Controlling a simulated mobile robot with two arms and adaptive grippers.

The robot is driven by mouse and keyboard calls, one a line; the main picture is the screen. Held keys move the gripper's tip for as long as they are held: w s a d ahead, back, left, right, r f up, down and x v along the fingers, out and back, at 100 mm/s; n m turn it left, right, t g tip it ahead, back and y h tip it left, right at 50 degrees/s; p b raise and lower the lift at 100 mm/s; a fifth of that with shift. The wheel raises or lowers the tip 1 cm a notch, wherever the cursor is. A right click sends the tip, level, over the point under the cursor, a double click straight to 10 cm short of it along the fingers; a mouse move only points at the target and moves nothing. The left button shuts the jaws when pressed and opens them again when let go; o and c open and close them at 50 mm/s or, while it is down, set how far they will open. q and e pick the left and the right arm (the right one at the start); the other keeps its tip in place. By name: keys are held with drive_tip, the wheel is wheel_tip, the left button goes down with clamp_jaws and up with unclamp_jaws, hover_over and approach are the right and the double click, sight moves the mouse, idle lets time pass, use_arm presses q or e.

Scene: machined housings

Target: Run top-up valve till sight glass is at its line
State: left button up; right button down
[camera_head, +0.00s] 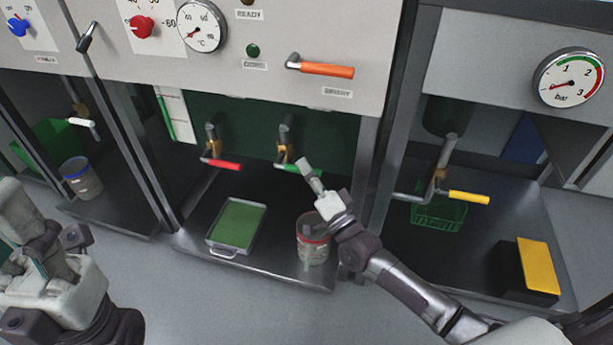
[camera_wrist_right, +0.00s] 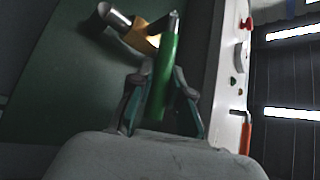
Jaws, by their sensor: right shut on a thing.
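The green-handled valve (camera_head: 284,150) hangs on the dark green back wall of the middle bay. My right gripper (camera_head: 308,172) is at its handle. In the right wrist view, my right gripper (camera_wrist_right: 163,108) is shut on the green handle (camera_wrist_right: 166,65), with a finger on either side and the brass body (camera_wrist_right: 148,38) beyond. A white panel with a green column (camera_head: 165,118), seemingly the sight glass, is at the bay's left; its line is too small to read. My left gripper (camera_head: 28,262) is at the left edge, away from the valves; its opening is unclear.
A red-handled valve (camera_head: 222,164) is left of the green one. Below are a green-bottomed tray (camera_head: 213,240) and a red-rimmed jar (camera_head: 313,250), close to my right wrist. A yellow-handled valve (camera_head: 468,197) is in the right bay. An orange lever (camera_head: 325,70) sticks out above.

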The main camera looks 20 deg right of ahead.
drive_tip(key=shift+f+m+t+b, duration=0.25)
drive_tip(key=shift+m+t+b, duration=0.05)
drive_tip(key=shift+t+b, duration=0.15)
drive_tip(key=c, duration=1.1)
unclamp_jaws()
drive_tip(key=shift+s, duration=0.1)
drive_tip(key=v, duration=1.2)
drive_tip(key=shift+r, duration=0.15)
